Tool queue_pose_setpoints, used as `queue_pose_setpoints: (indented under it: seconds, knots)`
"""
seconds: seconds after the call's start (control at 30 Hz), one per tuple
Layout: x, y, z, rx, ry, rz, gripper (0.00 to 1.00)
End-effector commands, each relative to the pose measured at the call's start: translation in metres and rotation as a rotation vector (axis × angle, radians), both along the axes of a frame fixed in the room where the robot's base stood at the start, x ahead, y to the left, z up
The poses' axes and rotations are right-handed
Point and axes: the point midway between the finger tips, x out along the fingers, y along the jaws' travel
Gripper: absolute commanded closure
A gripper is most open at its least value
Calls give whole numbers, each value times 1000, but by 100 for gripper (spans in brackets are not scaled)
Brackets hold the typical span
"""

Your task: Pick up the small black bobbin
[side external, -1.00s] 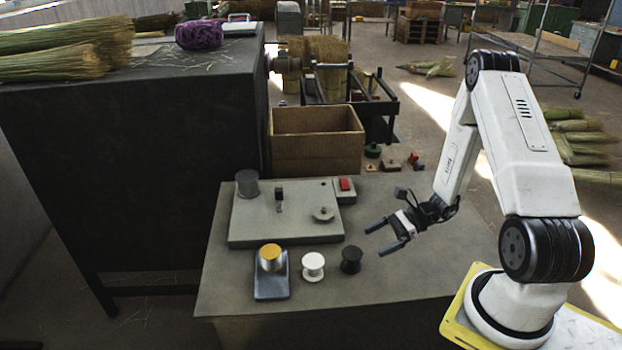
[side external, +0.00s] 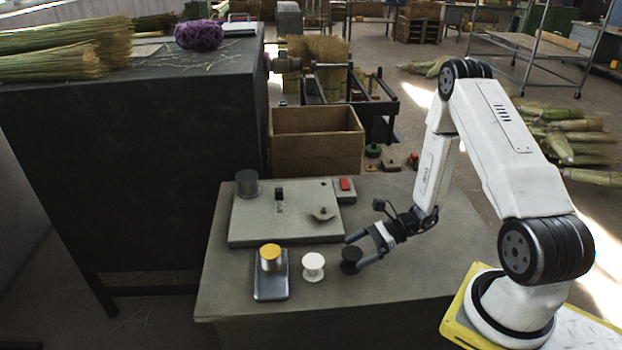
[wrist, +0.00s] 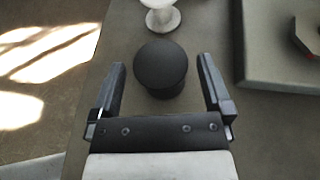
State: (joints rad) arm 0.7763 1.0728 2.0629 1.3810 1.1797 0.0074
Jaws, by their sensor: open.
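The small black bobbin (side external: 350,259) stands upright on the grey table, to the right of a white bobbin (side external: 313,266). In the wrist view the black bobbin (wrist: 161,68) shows its round top, centred just ahead of and partly between the two fingertips. My gripper (side external: 354,252) is open and empty, low over the table, with one finger on each side of the black bobbin. In the wrist view my gripper (wrist: 160,78) shows a gap on both sides of the bobbin. I cannot tell the fingertip height above the table.
A cardboard box (side external: 316,155) stands further back.

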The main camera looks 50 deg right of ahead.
Motion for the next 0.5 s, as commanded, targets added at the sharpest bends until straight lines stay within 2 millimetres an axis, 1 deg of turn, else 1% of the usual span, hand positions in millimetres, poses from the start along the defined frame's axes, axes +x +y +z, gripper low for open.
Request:
queue_pose_setpoints:
  seconds: [0.03, 0.2, 0.5]
  knots:
    - [3, 5, -2, 0, 0, 3, 0]
    - [10, 15, -7, -2, 1, 1, 0]
    - [11, 17, -8, -2, 0, 0, 0]
